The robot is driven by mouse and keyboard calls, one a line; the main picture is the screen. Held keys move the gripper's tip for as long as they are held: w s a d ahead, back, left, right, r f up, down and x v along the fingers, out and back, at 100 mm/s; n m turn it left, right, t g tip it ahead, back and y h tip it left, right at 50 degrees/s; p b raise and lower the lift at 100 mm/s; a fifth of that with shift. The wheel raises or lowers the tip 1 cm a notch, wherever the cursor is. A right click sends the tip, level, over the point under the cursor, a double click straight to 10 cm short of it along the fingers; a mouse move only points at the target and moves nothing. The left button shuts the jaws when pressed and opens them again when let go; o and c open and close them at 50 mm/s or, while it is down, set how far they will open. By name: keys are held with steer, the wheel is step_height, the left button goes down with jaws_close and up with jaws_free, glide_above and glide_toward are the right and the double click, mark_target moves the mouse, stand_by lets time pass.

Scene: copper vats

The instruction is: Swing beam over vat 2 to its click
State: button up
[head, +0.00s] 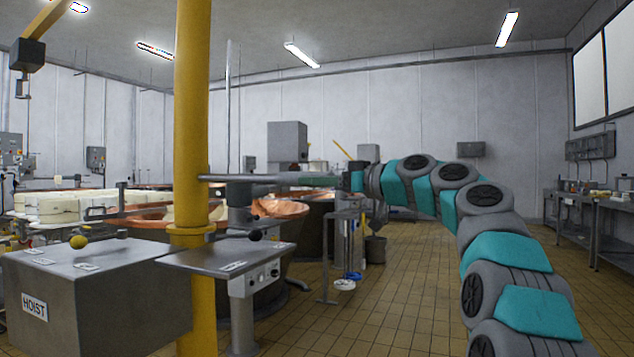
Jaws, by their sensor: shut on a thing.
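My gripper (352,181) is at the right end of a grey horizontal bar (250,178) and is shut on the bar's green grip (318,181). The fingers are small and partly hidden by the wrist. Copper vats stand behind the post, one at left (145,224) and one at right (284,208). I cannot read a vat number.
Benches (590,215) line the right wall. The tiled floor at centre right is clear.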

jaws_close()
stand_by(0.9)
